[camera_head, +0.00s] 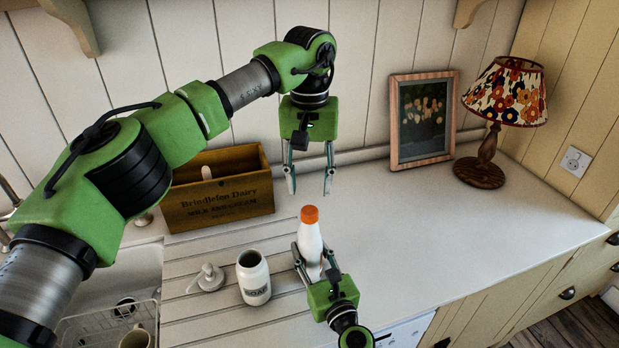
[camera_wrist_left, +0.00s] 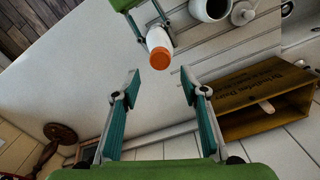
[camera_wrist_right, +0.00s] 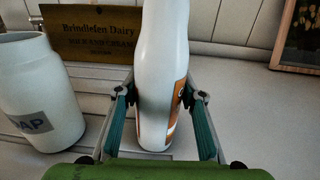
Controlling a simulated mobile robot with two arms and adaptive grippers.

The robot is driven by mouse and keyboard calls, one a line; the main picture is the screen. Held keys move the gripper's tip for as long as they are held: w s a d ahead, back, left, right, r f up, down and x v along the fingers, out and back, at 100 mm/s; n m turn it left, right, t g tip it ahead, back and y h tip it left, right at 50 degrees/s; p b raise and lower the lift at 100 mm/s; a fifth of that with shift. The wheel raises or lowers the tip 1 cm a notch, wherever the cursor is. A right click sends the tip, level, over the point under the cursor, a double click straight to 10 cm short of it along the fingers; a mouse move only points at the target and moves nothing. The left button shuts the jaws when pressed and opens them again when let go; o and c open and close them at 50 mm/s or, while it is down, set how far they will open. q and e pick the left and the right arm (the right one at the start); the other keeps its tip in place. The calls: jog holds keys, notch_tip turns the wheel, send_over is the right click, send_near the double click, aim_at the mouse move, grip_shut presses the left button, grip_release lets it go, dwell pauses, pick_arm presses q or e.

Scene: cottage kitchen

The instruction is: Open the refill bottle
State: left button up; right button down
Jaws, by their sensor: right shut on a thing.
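The refill bottle (camera_head: 309,243) is white with an orange cap (camera_head: 310,214) on top and an orange label low on its side. It stands upright. My right gripper (camera_head: 312,262) is shut on its body; the right wrist view shows the bottle (camera_wrist_right: 160,75) between the two fingers. My left gripper (camera_head: 309,190) is open and empty, pointing down above and behind the cap. In the left wrist view the cap (camera_wrist_left: 160,58) lies beyond the open fingers, apart from them. The cap is seated on the bottle.
An open white soap jar (camera_head: 253,278) stands left of the bottle, beside its pump top (camera_head: 209,278). A wooden dairy crate (camera_head: 222,195) is behind. A picture frame (camera_head: 422,120) and a lamp (camera_head: 490,150) stand at the back right. The counter's right side is clear.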

aim_at(310, 211)
pick_arm(q)
notch_tip(310, 211, down, 8)
jog(key=shift+r, duration=0.25)
